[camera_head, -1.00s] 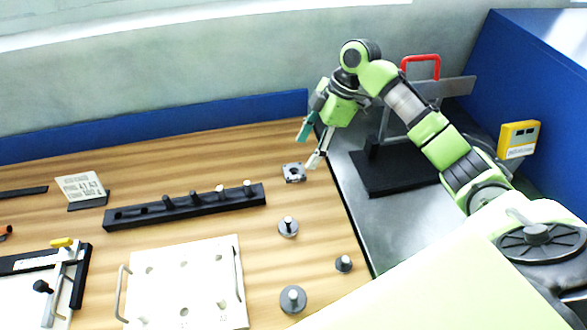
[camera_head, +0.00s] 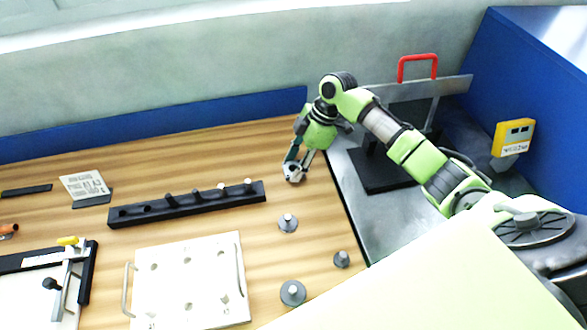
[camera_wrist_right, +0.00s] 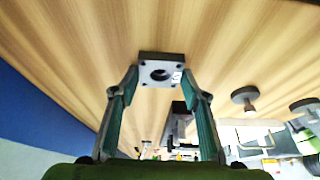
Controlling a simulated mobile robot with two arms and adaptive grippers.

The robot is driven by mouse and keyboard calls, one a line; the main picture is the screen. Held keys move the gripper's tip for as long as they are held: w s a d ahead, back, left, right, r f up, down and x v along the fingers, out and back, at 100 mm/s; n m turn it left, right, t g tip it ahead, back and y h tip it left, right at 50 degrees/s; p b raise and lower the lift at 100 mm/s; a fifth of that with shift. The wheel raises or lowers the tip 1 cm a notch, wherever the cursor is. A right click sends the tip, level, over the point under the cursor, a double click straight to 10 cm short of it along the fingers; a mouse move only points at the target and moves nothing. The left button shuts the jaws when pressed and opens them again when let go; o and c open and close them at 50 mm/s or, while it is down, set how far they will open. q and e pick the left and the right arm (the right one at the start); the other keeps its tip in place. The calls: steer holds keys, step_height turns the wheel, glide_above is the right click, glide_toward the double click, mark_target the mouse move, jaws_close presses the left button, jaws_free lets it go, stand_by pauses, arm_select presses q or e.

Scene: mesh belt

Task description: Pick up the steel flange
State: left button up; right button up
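The steel flange (camera_head: 293,173) is a small square grey block with a round hole, lying on the wooden tabletop near its right side. In the right wrist view the flange (camera_wrist_right: 160,66) sits between and just beyond the fingertips, with a small white label near its hole. My right gripper (camera_head: 298,167) is at the flange with its fingers pointing down. Part of the flange is hidden by the fingers in the head view. My left gripper is not in view.
Several round grey pegged discs, one of them (camera_head: 288,223), stand nearer. A black rack with pegs (camera_head: 190,206) lies left, with a white plate with handles (camera_head: 190,280) in front. A steel surface with a black-based stand (camera_head: 385,172) is at right. A blue wall (camera_head: 150,130) runs behind.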

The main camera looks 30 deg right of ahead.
mark_target(287, 170)
steer(key=shift+r, duration=0.1)
steer(key=c, duration=0.7)
steer(key=shift+w, duration=0.1)
steer(key=shift+r+b, duration=0.4)
steer(key=shift+r, duration=0.05)
step_height(287, 170, up, 2)
steer(key=shift+r+b, duration=0.2)
steer(key=shift+b, duration=0.4)
steer(key=s+a+r+b, duration=0.1)
steer(key=s+r, duration=0.2)
steer(key=s, duration=0.1)
steer(key=s+a+r+b, duration=0.1)
steer(key=s+a+r, duration=0.1)
steer(key=s, duration=0.3)
steer(key=s+a+r, duration=0.1)
steer(key=s+r, duration=0.3)
steer(key=shift+s+a+r+b, duration=0.25)
steer(key=shift+r+b, duration=0.15)
